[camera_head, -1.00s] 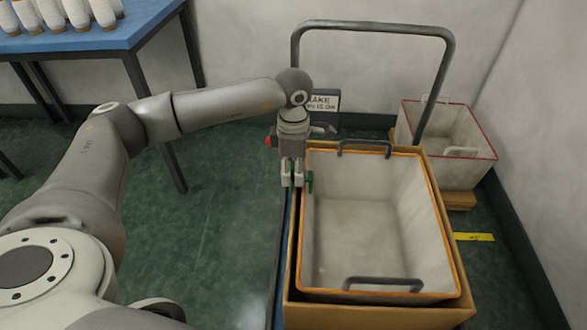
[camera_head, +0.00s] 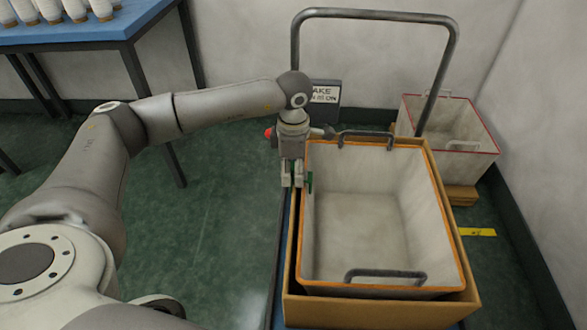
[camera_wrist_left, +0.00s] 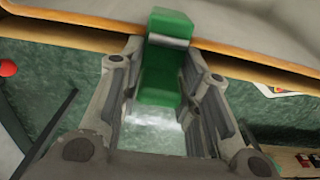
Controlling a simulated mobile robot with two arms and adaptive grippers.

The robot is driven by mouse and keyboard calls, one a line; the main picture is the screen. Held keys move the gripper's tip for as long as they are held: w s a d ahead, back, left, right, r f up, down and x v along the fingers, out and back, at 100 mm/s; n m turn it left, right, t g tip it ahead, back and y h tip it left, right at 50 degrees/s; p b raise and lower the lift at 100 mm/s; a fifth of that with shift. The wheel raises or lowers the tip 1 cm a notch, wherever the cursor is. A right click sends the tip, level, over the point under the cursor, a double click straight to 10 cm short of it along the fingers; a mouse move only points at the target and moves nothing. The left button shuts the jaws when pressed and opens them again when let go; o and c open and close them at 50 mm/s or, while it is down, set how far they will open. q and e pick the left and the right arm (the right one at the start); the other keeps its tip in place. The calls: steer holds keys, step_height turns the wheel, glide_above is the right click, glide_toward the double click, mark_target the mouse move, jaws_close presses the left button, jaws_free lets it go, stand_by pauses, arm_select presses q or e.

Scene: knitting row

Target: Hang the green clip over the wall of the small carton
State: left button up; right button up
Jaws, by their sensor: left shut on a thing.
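My left gripper (camera_head: 293,182) is shut on the green clip (camera_head: 309,182), at the left side of the tan carton (camera_head: 382,313). The carton surrounds a pale bin (camera_head: 365,225) with an orange rim. In the left wrist view the clip (camera_wrist_left: 165,60) stands between the gripper's fingers (camera_wrist_left: 160,75), and its upper end overlaps a tan edge. I cannot tell whether the clip touches or straddles that edge. The fingers hide part of the clip in the head view. My right gripper is not in view.
A trolley with a grey push bar (camera_head: 300,60) carries the carton. A red-rimmed bin (camera_head: 462,163) stands on a wooden base at the back right. A blue table (camera_head: 85,32) with several white cones is at the upper left. Green floor between is clear.

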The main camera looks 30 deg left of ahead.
arm_select(q)
steer(key=shift+f, duration=0.2)
steer(key=o, duration=0.9)
steer(key=shift+f, duration=0.1)
